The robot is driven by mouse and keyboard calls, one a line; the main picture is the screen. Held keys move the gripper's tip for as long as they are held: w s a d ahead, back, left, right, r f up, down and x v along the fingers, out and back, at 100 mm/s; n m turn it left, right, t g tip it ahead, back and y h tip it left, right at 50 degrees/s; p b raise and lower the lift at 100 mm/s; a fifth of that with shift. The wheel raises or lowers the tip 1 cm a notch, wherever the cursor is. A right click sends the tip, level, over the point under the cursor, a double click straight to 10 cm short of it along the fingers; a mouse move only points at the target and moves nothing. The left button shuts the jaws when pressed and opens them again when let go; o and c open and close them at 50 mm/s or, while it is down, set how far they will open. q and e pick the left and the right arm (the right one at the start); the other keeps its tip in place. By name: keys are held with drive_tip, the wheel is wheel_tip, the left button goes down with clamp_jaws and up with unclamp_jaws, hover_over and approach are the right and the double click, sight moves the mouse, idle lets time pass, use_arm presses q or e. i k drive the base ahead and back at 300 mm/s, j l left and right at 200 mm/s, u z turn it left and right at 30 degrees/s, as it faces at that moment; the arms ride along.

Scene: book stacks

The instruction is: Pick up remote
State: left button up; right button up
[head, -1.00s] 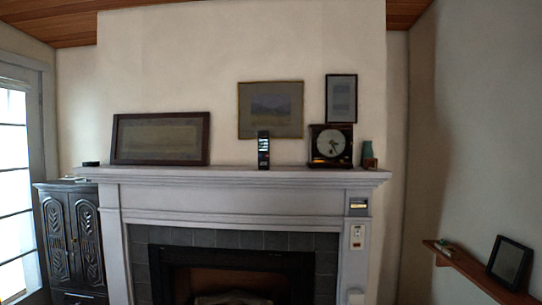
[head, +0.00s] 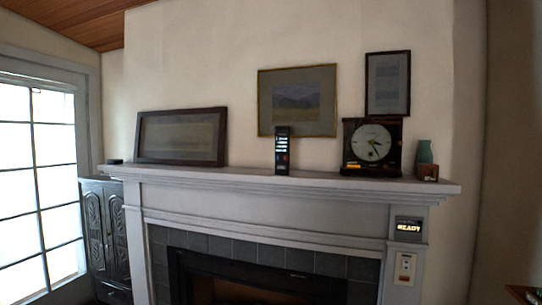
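A black remote (head: 282,151) stands upright near the middle of the white mantel shelf (head: 240,176), in front of the lower edge of a landscape picture. Its face shows several light buttons or a lit display. It stands apart from the clock to its right. Neither of my grippers is in view.
A dark-framed picture (head: 181,136) leans at the shelf's left, and a black clock (head: 371,147) stands right of the remote. A green vase (head: 425,153) is at the right end. The fireplace (head: 262,280) is below; a carved dark cabinet (head: 107,238) stands left.

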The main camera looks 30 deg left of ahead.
sight(282, 138)
drive_tip(key=i+l+u, duration=0.25)
drive_tip(key=i+u, duration=0.15)
drive_tip(key=i+l+u, duration=0.8)
